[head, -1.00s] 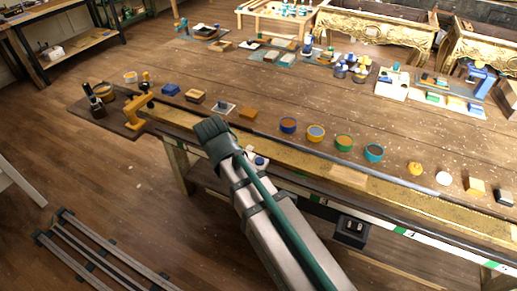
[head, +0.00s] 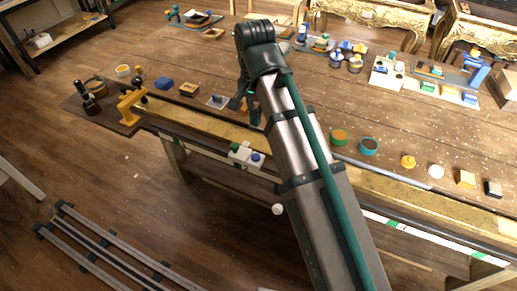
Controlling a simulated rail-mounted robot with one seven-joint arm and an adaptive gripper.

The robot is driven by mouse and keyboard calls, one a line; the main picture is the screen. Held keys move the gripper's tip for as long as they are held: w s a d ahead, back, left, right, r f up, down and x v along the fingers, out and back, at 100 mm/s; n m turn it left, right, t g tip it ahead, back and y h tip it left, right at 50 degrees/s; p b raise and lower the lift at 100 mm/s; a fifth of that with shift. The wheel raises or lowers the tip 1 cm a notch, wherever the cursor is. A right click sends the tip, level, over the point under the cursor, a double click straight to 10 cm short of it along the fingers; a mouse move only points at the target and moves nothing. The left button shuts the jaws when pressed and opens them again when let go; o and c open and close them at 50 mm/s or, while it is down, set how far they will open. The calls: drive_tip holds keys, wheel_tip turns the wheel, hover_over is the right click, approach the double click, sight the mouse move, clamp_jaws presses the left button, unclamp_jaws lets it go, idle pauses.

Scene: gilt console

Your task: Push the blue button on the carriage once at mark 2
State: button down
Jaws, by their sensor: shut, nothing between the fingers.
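The carriage (head: 243,160) is a small white box on the front rail of the long bench, left of my arm. It carries a green button (head: 235,147) on its left and a blue button (head: 255,156) on its right. My gripper (head: 250,119) hangs down, shut and empty, behind the carriage in the picture and apart from both buttons. Its fingers are small and partly hidden by my arm. A white-and-green mark strip (head: 400,227) runs along the bench front. I cannot read a mark 2; my arm covers part of the strip.
A yellow clamp (head: 130,106) stands at the rail's left end. Blue (head: 164,84) and tan blocks lie behind the rail. A green-rimmed pot (head: 339,137) and a teal pot (head: 369,146) stand right of my arm. A white knob (head: 278,209) shows below the bench edge.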

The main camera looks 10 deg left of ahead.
sight(256, 156)
drive_tip(key=shift+f, duration=0.15)
wheel_tip(256, 156, down, 14)
drive_tip(key=p, duration=0.4)
idle(0.4)
